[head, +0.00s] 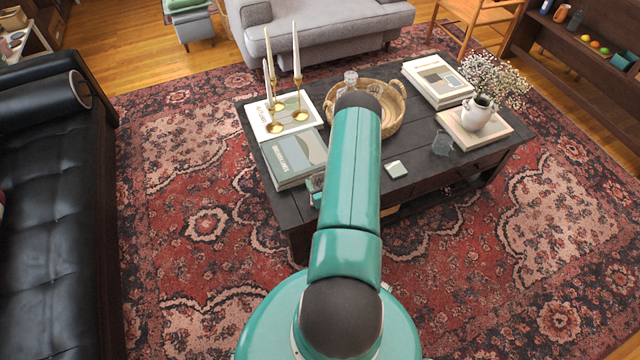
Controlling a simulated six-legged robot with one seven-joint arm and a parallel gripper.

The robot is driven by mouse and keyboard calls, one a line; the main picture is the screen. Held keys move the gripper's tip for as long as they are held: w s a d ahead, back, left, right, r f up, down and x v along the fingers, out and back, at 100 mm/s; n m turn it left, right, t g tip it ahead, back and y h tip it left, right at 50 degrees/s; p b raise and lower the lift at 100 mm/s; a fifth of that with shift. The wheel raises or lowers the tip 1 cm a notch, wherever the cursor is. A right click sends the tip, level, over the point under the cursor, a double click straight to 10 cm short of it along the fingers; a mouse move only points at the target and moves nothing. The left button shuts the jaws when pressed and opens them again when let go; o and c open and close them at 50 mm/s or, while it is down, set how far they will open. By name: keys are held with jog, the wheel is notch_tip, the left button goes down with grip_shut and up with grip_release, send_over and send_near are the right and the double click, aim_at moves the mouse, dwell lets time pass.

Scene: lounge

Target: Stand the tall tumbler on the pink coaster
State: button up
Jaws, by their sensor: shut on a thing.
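My gripper is hidden behind my own arm, so its jaws and anything in them do not show. A clear glass (442,144) stands on the right part of the dark coffee table; I cannot tell if it is the tall tumbler. A small clear, glassy shape (317,184) shows just left of my arm near the table's front edge, partly covered and too small to make out. A pale, greenish square coaster (396,169) lies right of my arm. I see no clearly pink coaster.
The coffee table (411,147) carries books (294,157), brass candlesticks (275,127), a round woven tray (393,126) with glassware, more books (438,79) and a white flower vase (478,113). A black sofa (55,190) stands left. Patterned rug lies around the table.

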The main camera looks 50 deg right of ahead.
jog(key=shift+f, duration=0.55)
jog(key=shift+f, duration=0.1)
jog(key=o, duration=1.5)
